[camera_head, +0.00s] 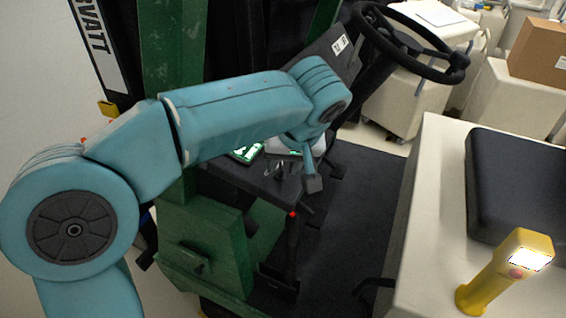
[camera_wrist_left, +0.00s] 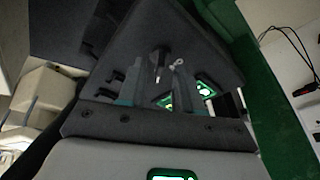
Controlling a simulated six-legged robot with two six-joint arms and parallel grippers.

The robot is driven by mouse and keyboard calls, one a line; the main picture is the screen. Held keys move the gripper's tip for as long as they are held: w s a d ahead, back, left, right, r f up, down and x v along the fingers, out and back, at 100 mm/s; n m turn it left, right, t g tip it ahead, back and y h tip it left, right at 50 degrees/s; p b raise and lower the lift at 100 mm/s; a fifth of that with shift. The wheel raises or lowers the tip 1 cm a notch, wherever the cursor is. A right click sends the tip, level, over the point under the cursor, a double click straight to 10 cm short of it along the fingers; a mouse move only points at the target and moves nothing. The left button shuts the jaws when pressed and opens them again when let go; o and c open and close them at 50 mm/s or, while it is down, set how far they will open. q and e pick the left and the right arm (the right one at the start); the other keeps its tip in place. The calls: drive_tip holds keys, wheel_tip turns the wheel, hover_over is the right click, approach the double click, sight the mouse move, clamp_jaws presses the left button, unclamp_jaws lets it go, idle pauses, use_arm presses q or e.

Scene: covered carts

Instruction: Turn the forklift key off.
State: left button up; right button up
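The forklift's dark dash panel (camera_head: 250,180) is below and left of the steering wheel in the head view, and it fills the middle of the left wrist view (camera_wrist_left: 205,45). A small dark upright piece with a pale tip (camera_wrist_left: 158,62) stands on the panel; a small pale piece (camera_wrist_left: 178,63) is to its right. I cannot tell for certain which is the key. My left gripper (camera_head: 312,182) is over the panel's right side. In the wrist view its two fingers (camera_wrist_left: 156,82) are apart, with the dark piece showing between and beyond them. My right gripper is not in view.
The steering wheel (camera_head: 408,45) and its column are close to my left wrist. Green forklift posts (camera_head: 172,55) stand behind the arm. A black seat (camera_head: 515,185) and a yellow handle (camera_head: 500,275) are at right. Covered carts (camera_head: 415,95) and a cardboard box (camera_head: 540,50) stand behind.

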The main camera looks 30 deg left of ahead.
use_arm(q)
drive_tip(key=shift+a+f, duration=0.1)
drive_tip(key=shift+f, duration=0.15)
clamp_jaws()
